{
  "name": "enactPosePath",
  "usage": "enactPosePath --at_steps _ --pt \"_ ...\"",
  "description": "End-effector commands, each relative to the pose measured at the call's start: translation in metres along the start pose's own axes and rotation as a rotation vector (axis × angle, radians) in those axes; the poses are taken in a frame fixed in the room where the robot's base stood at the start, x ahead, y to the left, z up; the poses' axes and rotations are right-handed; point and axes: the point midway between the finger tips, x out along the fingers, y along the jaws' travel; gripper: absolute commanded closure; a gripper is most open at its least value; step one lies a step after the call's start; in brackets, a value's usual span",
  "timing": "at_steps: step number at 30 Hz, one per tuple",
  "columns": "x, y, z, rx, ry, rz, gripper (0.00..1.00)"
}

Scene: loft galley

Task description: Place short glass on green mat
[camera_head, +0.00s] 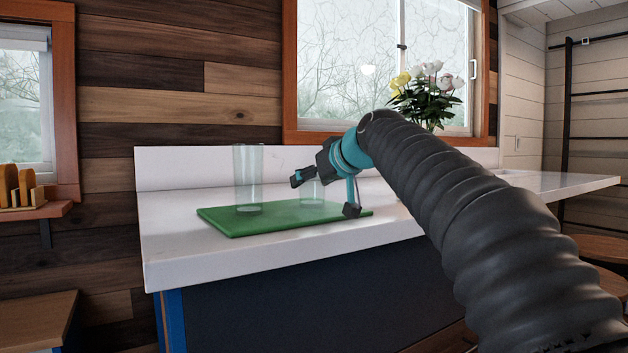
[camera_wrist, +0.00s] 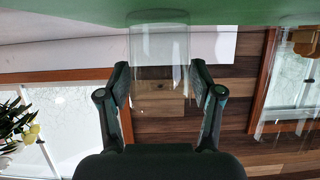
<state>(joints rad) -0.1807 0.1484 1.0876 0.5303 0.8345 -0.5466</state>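The green mat (camera_head: 240,222) lies flat on the white counter, and its surface spans the top of the inverted wrist view (camera_wrist: 60,12). The short clear glass (camera_head: 312,190) appears to stand upright on the mat's right part, partly hidden by my gripper. It also shows in the wrist view (camera_wrist: 160,50), centred between the fingers. My gripper (camera_head: 325,195) is at the short glass with its fingers spread apart. They look open around it; contact is hard to judge through the clear glass.
A taller clear glass (camera_head: 248,180) stands on the mat's left part, and also shows at the right of the wrist view (camera_wrist: 287,90). A flower bunch (camera_head: 428,95) is at the back right by the window. The counter (camera_head: 170,225) is clear left of the mat.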

Motion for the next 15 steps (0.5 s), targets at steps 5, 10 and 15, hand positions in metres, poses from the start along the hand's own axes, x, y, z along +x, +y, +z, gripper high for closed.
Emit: enactPosePath --at_steps 5,10,15 --pt "-0.0002 0.0 -0.0004 0.0 0.0 0.0 0.16" --pt "-0.0004 0.0002 -0.0007 0.0 0.0 0.0 0.16" --pt "-0.0079 0.0005 -0.0031 0.0 0.002 0.002 0.16"
